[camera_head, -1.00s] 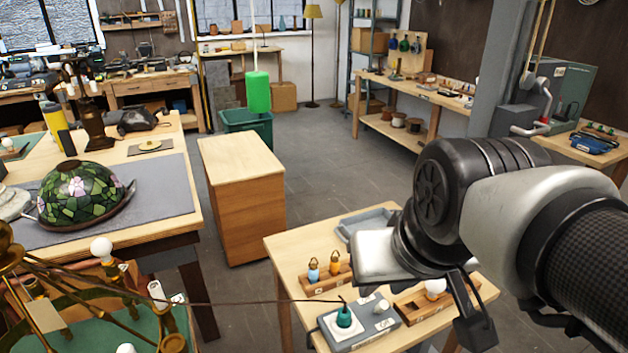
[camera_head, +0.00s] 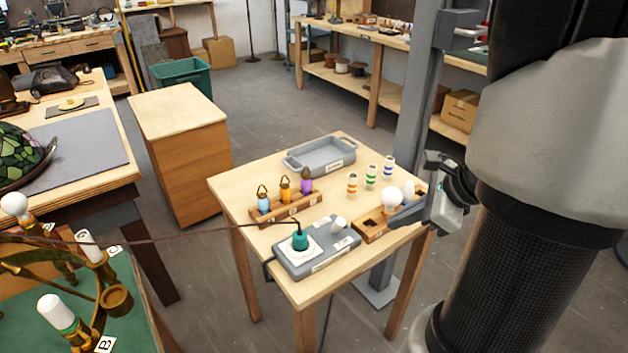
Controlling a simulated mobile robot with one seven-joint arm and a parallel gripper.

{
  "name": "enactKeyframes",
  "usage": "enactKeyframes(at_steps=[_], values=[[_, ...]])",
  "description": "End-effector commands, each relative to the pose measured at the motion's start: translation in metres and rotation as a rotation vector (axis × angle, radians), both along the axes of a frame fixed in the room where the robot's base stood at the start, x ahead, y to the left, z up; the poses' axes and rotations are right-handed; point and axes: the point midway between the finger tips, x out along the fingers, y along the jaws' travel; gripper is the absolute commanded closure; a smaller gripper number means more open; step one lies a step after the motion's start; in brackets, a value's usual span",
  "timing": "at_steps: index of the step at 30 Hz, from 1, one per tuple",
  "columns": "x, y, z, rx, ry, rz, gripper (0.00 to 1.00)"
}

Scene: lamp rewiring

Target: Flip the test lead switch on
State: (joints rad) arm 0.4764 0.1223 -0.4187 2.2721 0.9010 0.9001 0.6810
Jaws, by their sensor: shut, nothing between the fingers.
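The grey test box (camera_head: 330,258) sits on the small wooden table. A teal plug (camera_head: 300,241) stands in its white socket plate, and a dark lead runs from it to the left. A small pale knob-like piece (camera_head: 338,224), which looks like the switch, stands at the box's back right; whether it is on or off I cannot tell.
A wooden bulb tray (camera_head: 372,231) with white bulbs lies right of the box. A rack of coloured small lamps (camera_head: 292,210), striped cylinders (camera_head: 370,176) and a grey tray (camera_head: 322,157) stand behind. A brass lamp (camera_head: 85,318) is at lower left. A grey post (camera_head: 420,105) rises behind the table.

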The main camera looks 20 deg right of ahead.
Motion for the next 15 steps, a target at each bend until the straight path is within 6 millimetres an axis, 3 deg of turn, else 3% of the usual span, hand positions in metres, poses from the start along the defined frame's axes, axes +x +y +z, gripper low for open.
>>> enactKeyframes(at_steps=[10,15], values=[[0.000,-0.001,-0.001,0.003,0.001,-0.008,1.00],[0.007,0.004,-0.014,0.005,0.002,-0.005,1.00]])
